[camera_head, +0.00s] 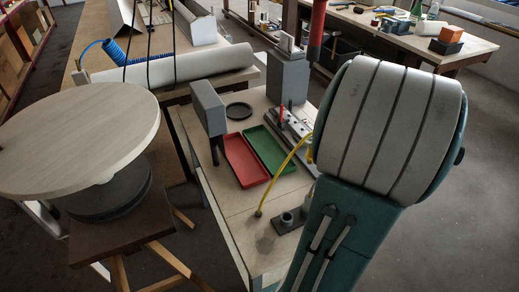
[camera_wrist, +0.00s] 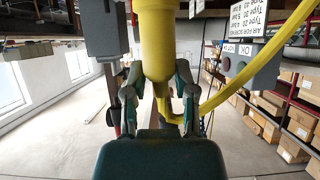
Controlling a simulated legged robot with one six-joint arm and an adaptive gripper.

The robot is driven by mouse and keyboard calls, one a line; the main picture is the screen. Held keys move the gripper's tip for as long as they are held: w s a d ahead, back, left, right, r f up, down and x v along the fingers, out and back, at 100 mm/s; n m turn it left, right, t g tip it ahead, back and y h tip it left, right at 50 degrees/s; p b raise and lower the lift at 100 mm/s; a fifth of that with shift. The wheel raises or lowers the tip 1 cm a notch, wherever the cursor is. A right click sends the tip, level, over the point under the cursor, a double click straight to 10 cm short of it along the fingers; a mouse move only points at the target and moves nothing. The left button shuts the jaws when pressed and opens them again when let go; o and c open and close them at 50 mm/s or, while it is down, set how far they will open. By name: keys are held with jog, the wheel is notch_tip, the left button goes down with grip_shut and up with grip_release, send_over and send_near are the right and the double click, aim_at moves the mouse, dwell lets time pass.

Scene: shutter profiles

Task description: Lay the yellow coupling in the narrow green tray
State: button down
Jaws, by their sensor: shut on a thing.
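The yellow coupling (camera_wrist: 157,40) is between the two fingers of my gripper (camera_wrist: 158,82) in the wrist view, and the fingers are closed on its sides. A yellow hose (camera_wrist: 262,62) runs from its lower end off to the upper right. In the head view my own arm hides my gripper and most of the coupling. The yellow hose (camera_head: 283,178) shows there, curving from the bench up to the arm. The narrow green tray (camera_head: 270,150) lies empty on the bench, touching or nearly touching the red tray (camera_head: 243,160) on its left.
Grey box-like posts (camera_head: 288,78) and (camera_head: 208,108) stand behind and left of the trays. A black round dish (camera_head: 239,111) lies behind them. A metal fixture (camera_head: 292,125) is right of the green tray. A round wooden table (camera_head: 75,140) stands at left.

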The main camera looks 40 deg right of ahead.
jog(key=w+d+f, duration=0.1)
jog(key=w+f, duration=0.7)
jog(key=w, duration=0.1)
jog(key=w+d+f, duration=0.1)
jog(key=w+f, duration=0.3)
jog(key=shift+w+d+f, duration=0.3)
jog(key=shift+a+f, duration=0.2)
jog(key=shift+a, duration=0.15)
jog(key=shift+f, duration=0.1)
jog(key=shift+c, duration=2.3)
grip_release()
jog(key=shift+d, duration=0.1)
jog(key=shift+o, duration=0.2)
jog(key=shift+d, duration=0.15)
